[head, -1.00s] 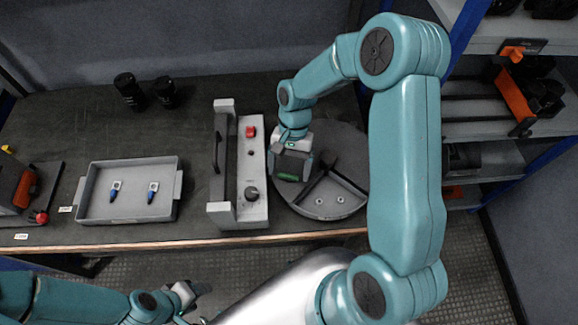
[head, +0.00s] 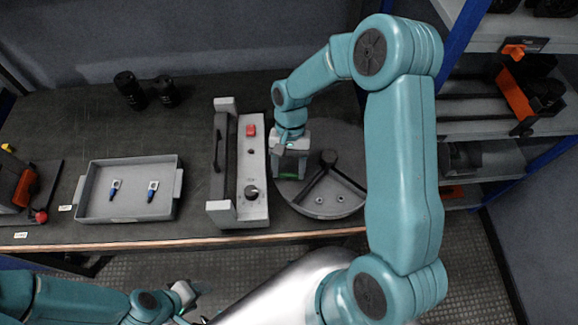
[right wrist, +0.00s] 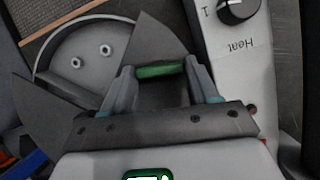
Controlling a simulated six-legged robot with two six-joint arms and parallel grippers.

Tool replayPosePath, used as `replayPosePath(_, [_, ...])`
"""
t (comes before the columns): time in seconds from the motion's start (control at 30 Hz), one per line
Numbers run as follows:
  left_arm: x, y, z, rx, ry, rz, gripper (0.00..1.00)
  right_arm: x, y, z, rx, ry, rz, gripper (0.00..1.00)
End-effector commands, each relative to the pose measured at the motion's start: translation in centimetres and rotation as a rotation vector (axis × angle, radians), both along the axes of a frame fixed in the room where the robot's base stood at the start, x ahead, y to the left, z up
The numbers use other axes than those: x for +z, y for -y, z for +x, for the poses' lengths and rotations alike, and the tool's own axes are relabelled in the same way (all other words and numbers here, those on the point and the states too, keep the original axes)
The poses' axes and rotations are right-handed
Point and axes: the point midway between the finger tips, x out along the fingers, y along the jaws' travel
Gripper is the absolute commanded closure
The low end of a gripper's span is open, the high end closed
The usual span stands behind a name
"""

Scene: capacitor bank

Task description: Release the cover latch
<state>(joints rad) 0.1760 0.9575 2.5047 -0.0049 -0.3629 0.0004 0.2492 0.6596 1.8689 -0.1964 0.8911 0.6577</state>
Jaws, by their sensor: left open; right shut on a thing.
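The round grey unit (head: 335,209) on the bench carries dark dividing plates and two small bolts. A green bar (head: 290,177), which looks like the cover latch, is at its left side. My right gripper (head: 290,170) is over that side, pointing down and shut on the green bar. In the right wrist view the green bar (right wrist: 158,71) lies across between the two fingertips (right wrist: 160,78); dark plates (right wrist: 150,45) hide part of the surroundings. My left gripper (head: 185,297) is open and empty, low in front of the bench and far from the latch.
A grey control panel (head: 252,175) with a red button, a knob and a dark handle stands close left of the round unit. A grey tray (head: 98,212) holds two blue-tipped pieces. Two black cylinders (head: 130,92) stand behind. Shelves (head: 480,130) are at the right.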

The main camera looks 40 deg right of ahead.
Motion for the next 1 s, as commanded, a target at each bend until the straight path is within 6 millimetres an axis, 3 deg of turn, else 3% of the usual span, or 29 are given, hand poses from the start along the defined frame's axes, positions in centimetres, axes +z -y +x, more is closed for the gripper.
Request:
replayPosePath(0.03, [0.0,0.0,0.0,0.000,0.000,0.000,0.44,0.1,0.0,0.0,0.003,0.002,0.000,0.31])
replayPosePath(0.1, [0.0,0.0,0.0,0.000,0.000,0.000,0.44,0.1,0.0,0.0,0.002,0.001,0.000,0.15])
replayPosePath(0.47, [0.0,0.0,0.0,0.000,0.000,0.000,0.44,0.6,0.2,0.3,0.000,0.005,-0.002,0.15])
replayPosePath(0.57, [-0.2,0.0,0.0,0.000,0.000,0.000,0.44,1.9,0.6,0.8,0.000,0.007,-0.002,0.15])
replayPosePath(1.0, [-0.6,0.0,0.0,0.000,0.000,0.000,0.44,12.2,3.3,3.9,0.000,0.007,0.000,0.15])
